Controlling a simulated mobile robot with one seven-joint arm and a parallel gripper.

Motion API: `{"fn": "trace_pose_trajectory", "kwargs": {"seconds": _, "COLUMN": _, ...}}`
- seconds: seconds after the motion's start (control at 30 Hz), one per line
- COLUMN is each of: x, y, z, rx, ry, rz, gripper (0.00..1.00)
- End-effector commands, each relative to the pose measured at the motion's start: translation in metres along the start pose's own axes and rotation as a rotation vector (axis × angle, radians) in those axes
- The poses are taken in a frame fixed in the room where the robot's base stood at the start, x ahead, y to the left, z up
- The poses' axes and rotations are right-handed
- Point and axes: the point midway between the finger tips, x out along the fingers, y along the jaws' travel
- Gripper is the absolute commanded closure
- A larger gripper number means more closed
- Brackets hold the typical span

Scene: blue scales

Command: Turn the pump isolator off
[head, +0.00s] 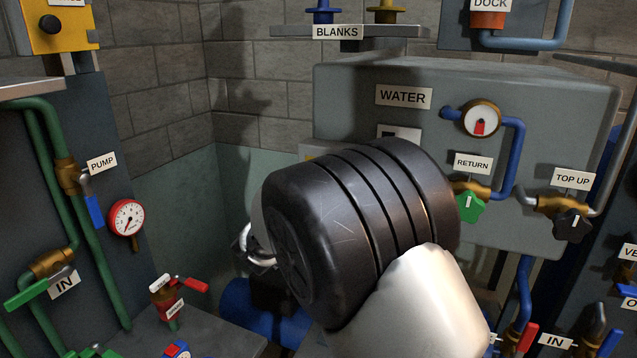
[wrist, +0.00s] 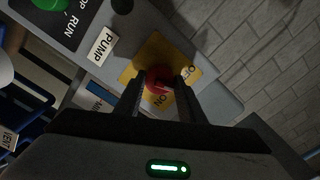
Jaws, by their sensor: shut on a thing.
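The pump isolator is a red rotary knob (wrist: 158,76) on a yellow plate (wrist: 152,52) in the wrist view. ON is printed below the knob and OFF to its right, as seen there. A white PUMP label (wrist: 103,46) sits left of the plate. My gripper (wrist: 160,83) is shut on the red knob, with one dark finger on each side. The fingers partly cover the knob, so I cannot tell exactly which mark it points to. In the head view my own arm fills the middle, and neither the gripper nor this knob can be made out.
In the wrist view, a dark panel with a green button (wrist: 46,4) marked RUN is at the upper left. The head view shows a PUMP valve with a blue handle (head: 95,212), a pressure gauge (head: 126,218), a grey WATER tank (head: 350,75) and several pipes around my arm.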

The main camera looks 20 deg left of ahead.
Motion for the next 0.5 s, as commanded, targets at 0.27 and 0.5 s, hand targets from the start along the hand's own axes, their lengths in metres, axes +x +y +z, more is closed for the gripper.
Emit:
{"fn": "trace_pose_trajectory", "kwargs": {"seconds": 0.27, "x": 0.0002, "y": -0.0002, "z": -0.0012, "rx": -0.229, "ry": 0.001, "rz": 0.002, "gripper": 0.87}}
{"fn": "trace_pose_trajectory", "kwargs": {"seconds": 0.5, "x": -0.0001, "y": 0.0001, "z": -0.0003, "rx": -0.362, "ry": -0.001, "rz": 0.001, "gripper": 0.87}}
